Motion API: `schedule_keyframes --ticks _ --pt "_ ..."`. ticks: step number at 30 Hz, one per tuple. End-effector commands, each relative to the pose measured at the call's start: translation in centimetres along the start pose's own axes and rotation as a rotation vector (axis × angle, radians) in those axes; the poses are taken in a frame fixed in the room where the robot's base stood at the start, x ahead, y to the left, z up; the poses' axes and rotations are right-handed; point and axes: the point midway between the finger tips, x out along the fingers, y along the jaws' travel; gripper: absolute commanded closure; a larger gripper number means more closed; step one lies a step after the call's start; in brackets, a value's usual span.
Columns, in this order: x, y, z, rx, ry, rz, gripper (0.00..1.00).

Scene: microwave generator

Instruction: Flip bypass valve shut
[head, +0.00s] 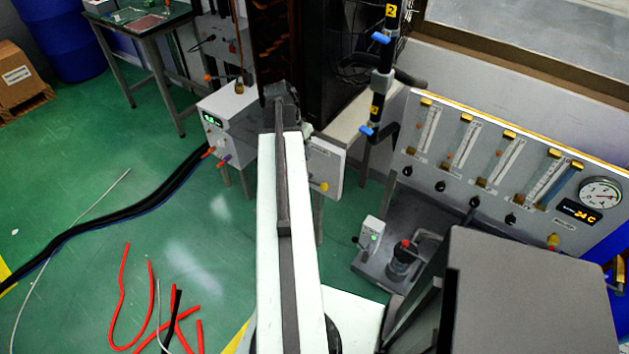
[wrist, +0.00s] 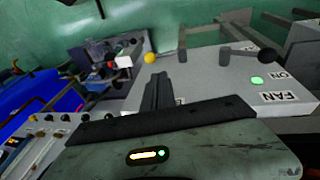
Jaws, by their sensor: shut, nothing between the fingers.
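I cannot tell for sure which part is the bypass valve. Two blue valve handles, an upper one (head: 381,38) and a lower one (head: 366,130), stick out from a dark vertical pipe (head: 378,82) with yellow labels in the head view. In the wrist view a grey box (wrist: 205,80) carries a lever with a dark ball knob (wrist: 268,56) and a yellow ball knob (wrist: 150,57). My gripper (wrist: 160,78) is shut and empty, with its dark fingers in front of this box. In the head view my arm hides the fingertips.
The grey box also bears a green light (wrist: 257,81) and a FAN label (wrist: 280,97). A flowmeter panel (head: 450,190) with a round gauge (head: 600,193) stands at right. Red hoses (head: 123,300) and black cables (head: 110,215) lie on the green floor. A table (head: 140,22) stands at upper left.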

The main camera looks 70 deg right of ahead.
Motion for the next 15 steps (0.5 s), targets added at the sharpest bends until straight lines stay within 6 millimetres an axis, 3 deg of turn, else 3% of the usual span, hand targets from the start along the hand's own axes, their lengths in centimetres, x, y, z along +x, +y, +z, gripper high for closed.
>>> schedule_keyframes --ticks 8,15 --pt "2.1 -0.2 0.2 -0.004 0.000 -0.001 1.00" --pt "7.0 -0.4 0.3 -0.005 0.000 -0.001 1.00"
